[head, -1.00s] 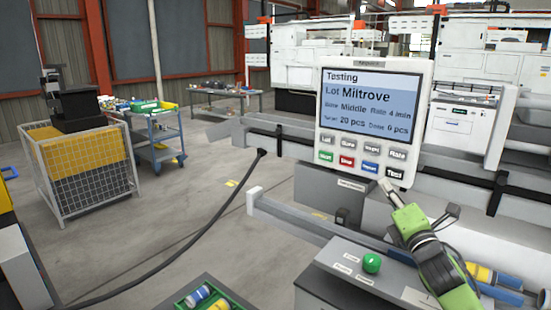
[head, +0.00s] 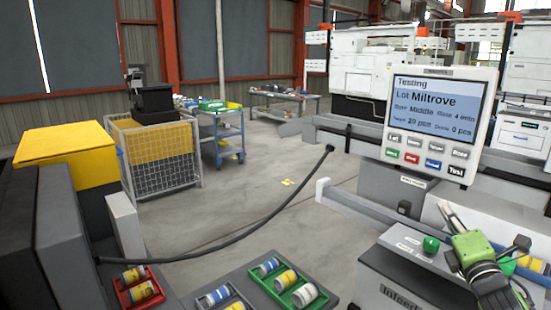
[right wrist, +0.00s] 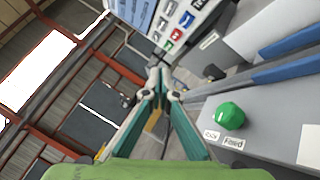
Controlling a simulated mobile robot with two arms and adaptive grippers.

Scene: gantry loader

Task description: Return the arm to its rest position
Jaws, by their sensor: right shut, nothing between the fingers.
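My right gripper (head: 445,208) is at the lower right of the head view, on a green arm. Its fingers are shut with nothing between them. It is below the control panel (head: 438,120) and apart from it, beside the green button (head: 430,244) on the grey box. In the right wrist view the closed fingertips (right wrist: 159,72) point up towards the panel, and the green button (right wrist: 230,116) is to their right. The panel screen reads Testing, Lot Miltrove. My left gripper is not in view.
A black cable (head: 230,254) hangs across the left. Trays with coloured rolls, such as the green tray (head: 296,297), are at the front. A wire-mesh crate (head: 160,158) and a blue cart (head: 222,145) stand behind. The floor between is open.

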